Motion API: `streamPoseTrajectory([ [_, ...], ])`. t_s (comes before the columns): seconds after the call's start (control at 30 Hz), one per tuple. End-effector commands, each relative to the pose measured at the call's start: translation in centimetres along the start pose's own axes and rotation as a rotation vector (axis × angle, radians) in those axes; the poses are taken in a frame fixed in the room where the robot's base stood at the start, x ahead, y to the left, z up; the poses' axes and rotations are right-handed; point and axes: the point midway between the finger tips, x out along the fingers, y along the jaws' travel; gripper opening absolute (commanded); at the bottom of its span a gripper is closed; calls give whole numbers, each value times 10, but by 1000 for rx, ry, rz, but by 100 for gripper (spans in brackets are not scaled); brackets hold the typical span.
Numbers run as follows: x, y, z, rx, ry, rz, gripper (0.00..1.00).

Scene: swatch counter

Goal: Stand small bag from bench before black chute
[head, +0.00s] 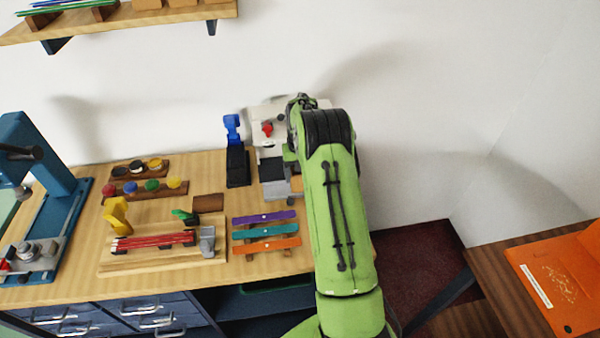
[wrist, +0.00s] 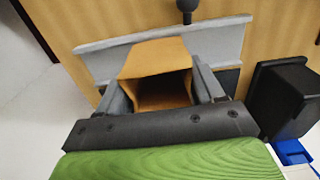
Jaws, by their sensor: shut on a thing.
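The small bag (wrist: 155,58) is tan-orange, with a dark open mouth facing the wrist camera. My gripper (wrist: 160,84) is shut on it, one grey finger on each side. In the head view a small tan patch of the bag (head: 296,184) shows beside my green arm, which hides my fingers. A pale grey machine (head: 274,172) stands at the back right of the bench (head: 75,283), partly behind my arm. A black piece shows on its front; I cannot tell whether this is the chute. The bag's base and what it touches are hidden.
A black stand with a blue top (head: 238,167) is left of the machine; its black body also shows in the wrist view (wrist: 284,98). Purple, teal and orange strips (head: 265,231) lie nearer the front. An orange case (head: 560,275) lies on a right-hand table.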

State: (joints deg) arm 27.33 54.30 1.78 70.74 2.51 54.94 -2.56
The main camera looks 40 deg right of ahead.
Motion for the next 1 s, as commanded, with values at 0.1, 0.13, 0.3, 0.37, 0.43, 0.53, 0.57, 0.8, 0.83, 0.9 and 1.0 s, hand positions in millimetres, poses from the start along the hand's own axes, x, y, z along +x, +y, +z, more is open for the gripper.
streamPoseTrajectory([
  [0.1,2,0,0,0,0,0,39],
  [0.13,2,0,0,0,0,0,39],
  [0.3,4,0,0,0,0,0,39],
  [0.37,5,0,0,0,0,0,39],
  [0.43,6,0,0,0,0,0,39],
  [0.53,7,0,0,0,0,0,39],
  [0.57,8,0,0,0,0,0,39],
  [0.8,7,0,0,0,0,0,97],
  [0.83,7,0,0,0,0,0,97],
  [0.9,7,0,0,0,0,0,97],
  [1.0,7,0,0,0,0,0,97],
])
